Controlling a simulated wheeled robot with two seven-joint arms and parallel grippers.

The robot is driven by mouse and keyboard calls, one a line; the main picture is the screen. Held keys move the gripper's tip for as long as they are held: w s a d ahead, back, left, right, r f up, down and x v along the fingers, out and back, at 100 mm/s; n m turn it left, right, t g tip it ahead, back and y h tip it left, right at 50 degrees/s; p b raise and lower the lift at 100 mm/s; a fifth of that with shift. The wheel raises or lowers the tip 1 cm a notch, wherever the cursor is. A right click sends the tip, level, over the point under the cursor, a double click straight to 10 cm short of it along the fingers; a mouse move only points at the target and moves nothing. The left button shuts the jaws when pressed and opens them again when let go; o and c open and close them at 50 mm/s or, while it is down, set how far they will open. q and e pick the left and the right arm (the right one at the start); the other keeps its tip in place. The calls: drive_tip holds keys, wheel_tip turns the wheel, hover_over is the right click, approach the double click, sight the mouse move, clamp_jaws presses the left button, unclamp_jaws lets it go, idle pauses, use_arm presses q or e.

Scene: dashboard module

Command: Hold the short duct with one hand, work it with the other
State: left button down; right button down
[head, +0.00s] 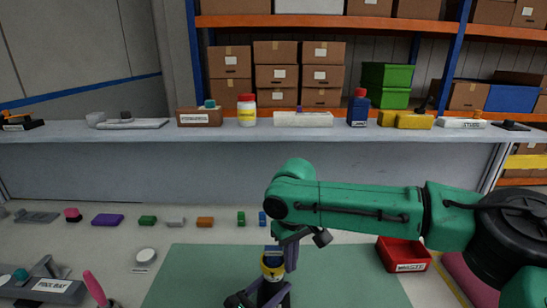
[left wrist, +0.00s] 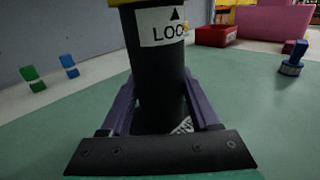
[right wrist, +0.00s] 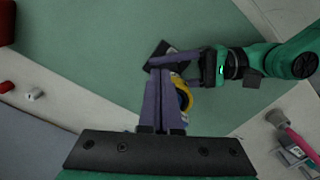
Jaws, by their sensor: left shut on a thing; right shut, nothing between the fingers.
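The short duct (head: 268,286) is a black cylinder with a yellow ring and a blue part near its top. It stands roughly upright over the green mat (head: 190,285). In the left wrist view the duct (left wrist: 158,75) carries a white label with an arrow and letters starting "LOC". My left gripper (head: 258,299) is shut around its lower part, a purple finger on each side. My right gripper (head: 290,258) is shut and empty at the duct's top. In the right wrist view its fingers (right wrist: 168,80) partly cover the yellow ring (right wrist: 182,94); contact is unclear.
A red bin (head: 403,254) stands right of the mat. Several small coloured blocks, including a green one (head: 241,218), line the table's back. A grey shelf (head: 300,134) with bottles and boxes runs behind. The mat's left part is clear.

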drive_tip(key=shift+f, duration=0.2)
drive_tip(key=shift+w+a, duration=0.25)
idle(0.6)
